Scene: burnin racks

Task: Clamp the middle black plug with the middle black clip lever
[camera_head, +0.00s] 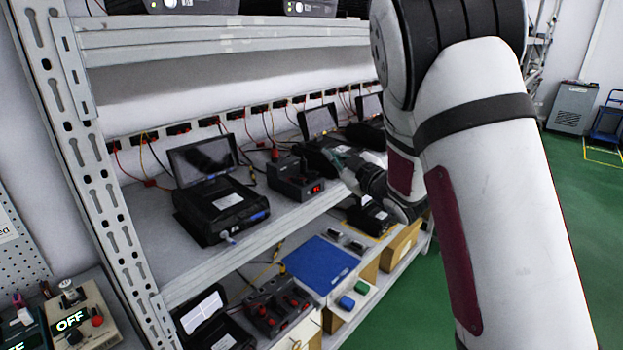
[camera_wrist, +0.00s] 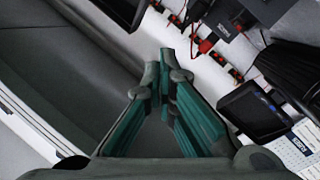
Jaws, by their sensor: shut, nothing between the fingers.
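My gripper (camera_head: 345,165) is at the upper working shelf, right of the black box with a red switch (camera_head: 297,178). In the wrist view its green-padded fingers (camera_wrist: 164,75) meet at the tips, with nothing seen between them. A strip of small black and red sockets (camera_wrist: 220,60) runs diagonally beyond the fingers. A red plug (camera_wrist: 205,46) and a black box (camera_wrist: 245,15) are at the upper right there. I cannot make out which part is the middle black plug or the middle black clip lever.
A black case with an open screen (camera_head: 225,200) stands on the shelf (camera_head: 190,277) left of the switch box. Another screen (camera_wrist: 252,110) is close to the fingers' right in the wrist view. The lower shelf holds a blue mat (camera_head: 320,264) and a red-knobbed box (camera_head: 277,307). Green floor lies right.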

